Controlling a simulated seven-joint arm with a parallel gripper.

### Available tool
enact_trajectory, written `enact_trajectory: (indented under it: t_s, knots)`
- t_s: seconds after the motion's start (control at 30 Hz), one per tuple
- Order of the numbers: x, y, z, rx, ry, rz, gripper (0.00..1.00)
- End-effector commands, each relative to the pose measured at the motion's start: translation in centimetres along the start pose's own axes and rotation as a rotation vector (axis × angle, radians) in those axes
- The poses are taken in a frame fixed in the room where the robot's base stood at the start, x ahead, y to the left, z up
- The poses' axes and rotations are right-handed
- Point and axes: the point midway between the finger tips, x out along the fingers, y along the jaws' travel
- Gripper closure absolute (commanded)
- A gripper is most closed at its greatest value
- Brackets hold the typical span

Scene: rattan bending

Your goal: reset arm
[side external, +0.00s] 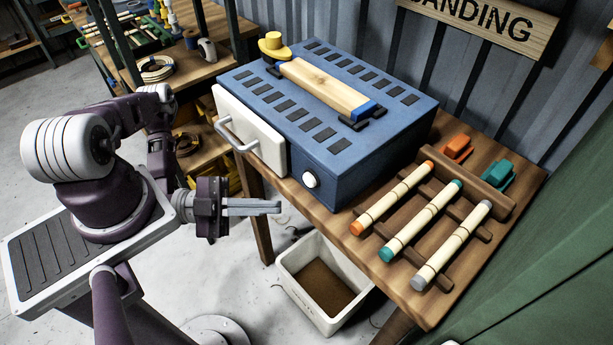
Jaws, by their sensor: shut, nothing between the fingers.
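My gripper (279,207) is shut and empty, with its grey fingers together and pointing right. It hangs in the air left of the table (510,219), below the front of the blue box (372,160). It looks apart from everything around it. My arm is folded on the left side of the picture. The box's white door (249,130) with its grey handle looks shut, and a white knob (310,180) is on the box front. A pale wooden piece with a blue end (325,86) lies on top of the box.
Three rattan poles with orange (392,198), teal (420,220) and grey (452,244) ends lie on a rack at right. Orange (456,148) and teal (496,177) clips sit behind. A white bin (324,281) stands below the table edge. A cluttered bench (190,62) is behind.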

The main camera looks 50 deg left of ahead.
Motion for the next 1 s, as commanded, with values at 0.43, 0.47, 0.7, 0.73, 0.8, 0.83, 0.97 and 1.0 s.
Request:
enact_trajectory:
  t_s: [0.43, 0.47, 0.7, 0.73, 0.8, 0.83, 0.97, 1.0]
  knots:
    - [-21.3, -8.1, 14.9, -0.321, -1.467, 0.812, 1.0]
    - [-22.2, -10.4, 14.2, -0.341, -1.59, 0.751, 1.0]
    - [-15.9, -22.7, 2.4, -0.416, -1.915, 0.068, 1.0]
    - [-14.6, -23.1, 0.5, -0.436, -1.896, -0.009, 1.0]
    - [-11.8, -23.2, -4.0, -0.504, -1.826, -0.167, 1.0]
    - [-10.7, -22.9, -5.9, -0.54, -1.786, -0.223, 1.0]
    - [-7.3, -19.9, -13.4, -0.718, -1.587, -0.365, 1.0]
    - [-6.7, -18.8, -15.3, -0.769, -1.532, -0.38, 1.0]
